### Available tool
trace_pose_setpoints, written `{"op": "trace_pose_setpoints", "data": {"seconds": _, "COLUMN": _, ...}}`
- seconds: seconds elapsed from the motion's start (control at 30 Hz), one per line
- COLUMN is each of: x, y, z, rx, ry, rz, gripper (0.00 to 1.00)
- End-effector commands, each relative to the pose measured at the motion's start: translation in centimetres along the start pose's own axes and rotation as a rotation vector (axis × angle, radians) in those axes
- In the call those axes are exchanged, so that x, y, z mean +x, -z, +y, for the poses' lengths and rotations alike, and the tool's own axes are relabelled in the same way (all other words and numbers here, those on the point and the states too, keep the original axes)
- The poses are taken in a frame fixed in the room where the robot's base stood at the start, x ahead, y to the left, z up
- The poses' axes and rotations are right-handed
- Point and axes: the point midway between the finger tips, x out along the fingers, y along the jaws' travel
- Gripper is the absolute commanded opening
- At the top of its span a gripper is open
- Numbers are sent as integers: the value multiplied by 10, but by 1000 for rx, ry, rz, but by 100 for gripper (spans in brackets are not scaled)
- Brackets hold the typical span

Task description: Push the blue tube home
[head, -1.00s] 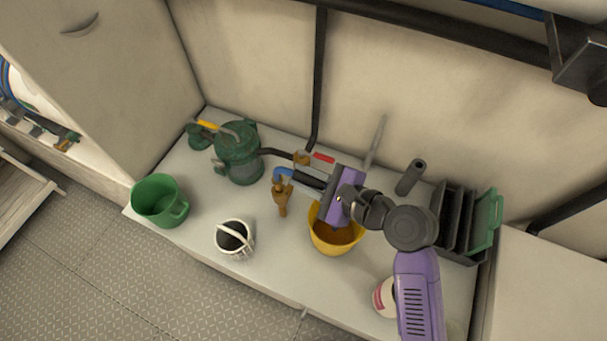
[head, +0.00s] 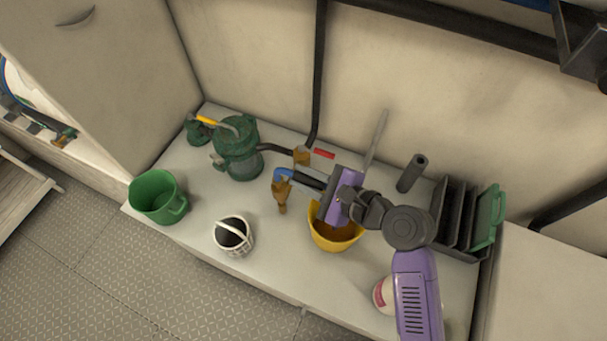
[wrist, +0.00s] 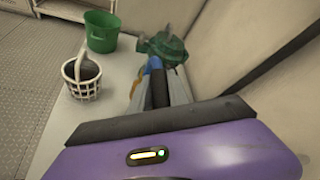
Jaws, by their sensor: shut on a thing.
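The blue tube (head: 284,174) is a short piece whose end meets the top of a brass fitting (head: 282,193) standing on the bench. I cannot tell how deep it sits in the fitting. My gripper (head: 304,181) reaches in from the right and is shut on the tube. In the wrist view the tube's blue end (wrist: 154,63) sticks out ahead of the dark fingers (wrist: 159,90). The fingers hide the rest of the tube, and the brass fitting shows only partly beside it.
A green pump (head: 238,150) with a dark hose and red-handled valve (head: 302,156) stands behind. A yellow bucket (head: 335,236) lies below my gripper. A white basket (head: 233,236), green bucket (head: 156,197) and black rack (head: 457,225) stand around.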

Motion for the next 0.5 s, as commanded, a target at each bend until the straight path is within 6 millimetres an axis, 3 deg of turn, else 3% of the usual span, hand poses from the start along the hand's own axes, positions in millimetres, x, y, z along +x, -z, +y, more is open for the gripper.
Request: {"op": "trace_pose_setpoints", "data": {"seconds": 0.5, "x": 4, "y": 9, "z": 6, "rx": 0, "ry": 1, "rz": -1, "gripper": 0}}
